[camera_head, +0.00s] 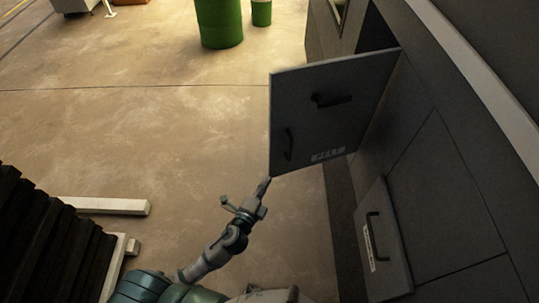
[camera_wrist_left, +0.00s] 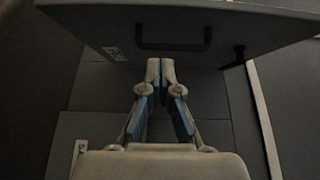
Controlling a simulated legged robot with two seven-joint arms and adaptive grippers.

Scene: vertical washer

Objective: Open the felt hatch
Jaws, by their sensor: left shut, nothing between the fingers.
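The hatch (camera_head: 310,125) is a dark grey panel standing swung out from the grey machine wall in the head view. It carries two black handles and a white label. Its panel also fills the top of the left wrist view (camera_wrist_left: 180,35), with a black handle in the middle. My left gripper (camera_head: 265,184) is below the hatch's lower left corner in the head view, shut with nothing held. In the left wrist view its fingertips (camera_wrist_left: 161,66) are together near the panel's lower edge; whether they touch it I cannot tell. My right gripper is not in view.
A second, lower panel (camera_head: 382,245) with a black handle lies against the machine wall (camera_head: 450,190). Green barrels (camera_head: 219,22) stand at the back. Dark stacked slabs (camera_head: 45,245) and pale beams (camera_head: 100,206) lie at left. The floor between is clear.

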